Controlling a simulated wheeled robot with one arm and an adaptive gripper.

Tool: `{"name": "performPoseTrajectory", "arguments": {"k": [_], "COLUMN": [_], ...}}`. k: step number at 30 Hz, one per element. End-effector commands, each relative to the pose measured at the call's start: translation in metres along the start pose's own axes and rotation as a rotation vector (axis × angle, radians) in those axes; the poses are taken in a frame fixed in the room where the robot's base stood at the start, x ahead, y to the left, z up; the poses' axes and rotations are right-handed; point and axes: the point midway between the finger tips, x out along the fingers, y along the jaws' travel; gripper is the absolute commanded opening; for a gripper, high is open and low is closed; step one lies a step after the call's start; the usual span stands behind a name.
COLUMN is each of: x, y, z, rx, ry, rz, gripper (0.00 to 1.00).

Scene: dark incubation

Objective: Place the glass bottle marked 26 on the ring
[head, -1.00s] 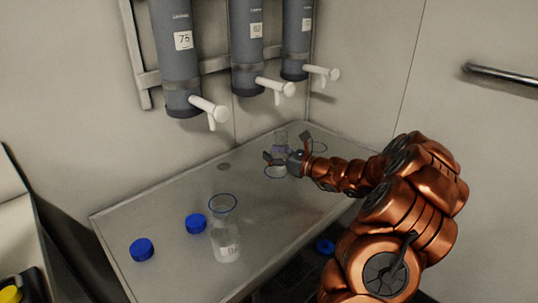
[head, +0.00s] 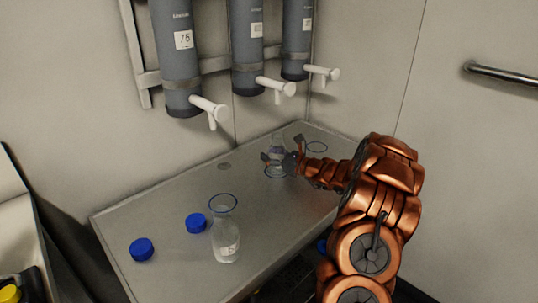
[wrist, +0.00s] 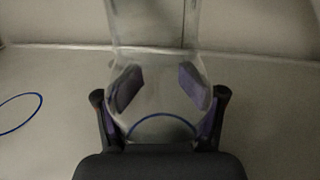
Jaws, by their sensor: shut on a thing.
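My gripper (head: 281,150) is shut on a clear glass bottle (head: 277,158) at the far part of the table. In the wrist view the bottle (wrist: 155,45) stands upright between the two finger pads of my gripper (wrist: 160,88). Its marking does not show. A blue ring (head: 277,176) lies at the bottle's base in the head view. Its arc (wrist: 162,115) also shows at the bottle's lower end in the wrist view. I cannot tell whether the bottle touches the table.
Another glass bottle (head: 225,243) with a small label stands at the table's front; a blue ring (head: 222,195) shows around its top in the picture. Two blue caps (head: 141,249) (head: 196,223) lie left of it. Dispensers with white taps (head: 209,107) hang above the table (head: 175,205).

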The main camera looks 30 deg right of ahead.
Motion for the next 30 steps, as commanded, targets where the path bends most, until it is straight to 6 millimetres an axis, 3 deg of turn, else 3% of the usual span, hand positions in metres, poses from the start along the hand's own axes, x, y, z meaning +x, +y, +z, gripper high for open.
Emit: {"name": "performPoseTrajectory", "arguments": {"k": [7,8,16,30], "x": [0.0004,0.0003,0.0002,-0.0047], "y": [0.0002,0.0001,0.0002,-0.0007], "z": [-0.002,-0.0021,-0.0018,0.0013], "rx": [0.0,-0.001,-0.001,-0.001], "ry": [-0.001,0.0,0.0,0.0], "rz": [0.0,0.0,0.0,-0.002], "gripper": [0.04,0.63,0.91,0.94]}}
